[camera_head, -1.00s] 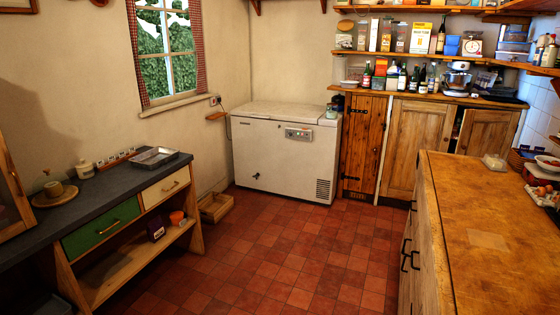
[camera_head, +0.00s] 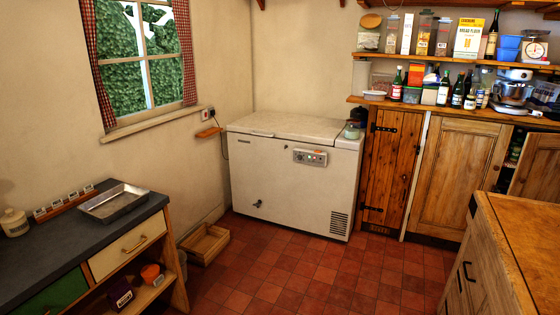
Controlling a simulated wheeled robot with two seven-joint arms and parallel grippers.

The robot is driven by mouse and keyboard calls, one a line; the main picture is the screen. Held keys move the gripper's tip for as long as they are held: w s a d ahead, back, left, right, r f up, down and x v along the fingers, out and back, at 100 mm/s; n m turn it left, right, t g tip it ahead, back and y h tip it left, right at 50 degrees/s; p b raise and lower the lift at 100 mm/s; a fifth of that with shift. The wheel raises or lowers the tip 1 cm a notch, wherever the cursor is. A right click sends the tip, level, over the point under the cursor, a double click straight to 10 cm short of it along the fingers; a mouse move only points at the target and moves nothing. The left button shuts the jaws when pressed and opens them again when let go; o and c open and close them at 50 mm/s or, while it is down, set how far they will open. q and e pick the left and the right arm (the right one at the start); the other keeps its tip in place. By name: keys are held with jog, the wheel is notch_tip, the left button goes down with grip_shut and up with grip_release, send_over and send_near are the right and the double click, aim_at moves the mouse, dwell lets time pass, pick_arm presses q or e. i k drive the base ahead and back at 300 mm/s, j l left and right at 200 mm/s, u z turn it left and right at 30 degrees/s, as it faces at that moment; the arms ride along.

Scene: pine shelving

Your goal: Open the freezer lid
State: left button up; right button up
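The white chest freezer (camera_head: 290,180) stands against the back wall, across the red tiled floor. Its lid (camera_head: 285,127) is down and shut. A control panel with small lights (camera_head: 310,157) is on its upper front, and a vent grille is at the lower right. A small jar or canister (camera_head: 352,131) sits at the right end of the freezer top; whether it rests on the lid or on the fixed end cannot be told clearly. Neither of my grippers shows in the head view.
A wooden crate (camera_head: 205,244) lies on the floor left of the freezer. A dark-topped counter (camera_head: 72,226) with a metal tray (camera_head: 114,203) stands at left. A wood-topped island (camera_head: 524,240) stands at right. The tiled floor (camera_head: 300,275) between is clear.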

aim_at(309, 128)
jog(key=i, duration=1.85)
